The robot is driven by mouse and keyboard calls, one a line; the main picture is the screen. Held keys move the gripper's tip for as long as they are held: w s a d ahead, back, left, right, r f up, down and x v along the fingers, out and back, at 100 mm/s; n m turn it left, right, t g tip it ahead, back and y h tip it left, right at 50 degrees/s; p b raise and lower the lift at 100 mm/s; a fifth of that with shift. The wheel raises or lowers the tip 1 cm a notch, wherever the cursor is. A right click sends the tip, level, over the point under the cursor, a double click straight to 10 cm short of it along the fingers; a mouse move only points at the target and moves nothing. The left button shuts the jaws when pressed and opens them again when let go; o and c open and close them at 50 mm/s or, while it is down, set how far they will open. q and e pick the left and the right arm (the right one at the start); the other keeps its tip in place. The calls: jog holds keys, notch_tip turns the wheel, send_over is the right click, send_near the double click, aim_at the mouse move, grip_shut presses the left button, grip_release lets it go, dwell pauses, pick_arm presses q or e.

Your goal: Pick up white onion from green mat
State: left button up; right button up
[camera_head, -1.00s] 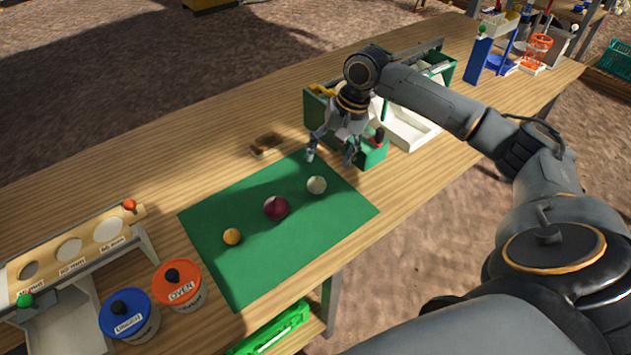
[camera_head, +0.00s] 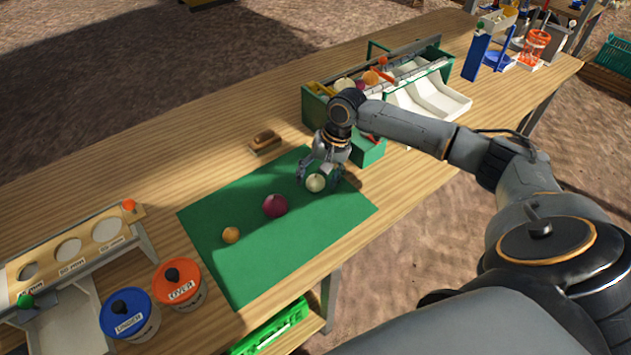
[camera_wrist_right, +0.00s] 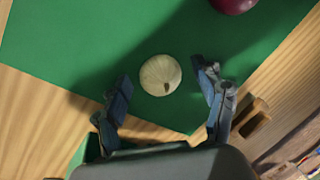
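The white onion (camera_head: 316,183) lies on the right part of the green mat (camera_head: 250,262). In the right wrist view the white onion (camera_wrist_right: 160,75) sits near a corner of the mat. My right gripper (camera_head: 320,179) is over the onion, its fingers open on either side of it. In the right wrist view the gripper's fingers (camera_wrist_right: 165,83) are spread, with gaps to the onion. A red onion (camera_head: 275,206) and a small yellow onion (camera_head: 231,235) lie on the mat to the left. My left gripper is not in view.
A green box with onions and white chutes (camera_head: 430,100) stands behind the right gripper. A brown wooden object (camera_head: 265,141) lies behind the mat. Blue-lidded (camera_head: 127,309) and orange-lidded (camera_head: 177,283) containers and a board with round holes (camera_head: 70,250) stand at the left.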

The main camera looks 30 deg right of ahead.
jog(key=c, duration=1.2)
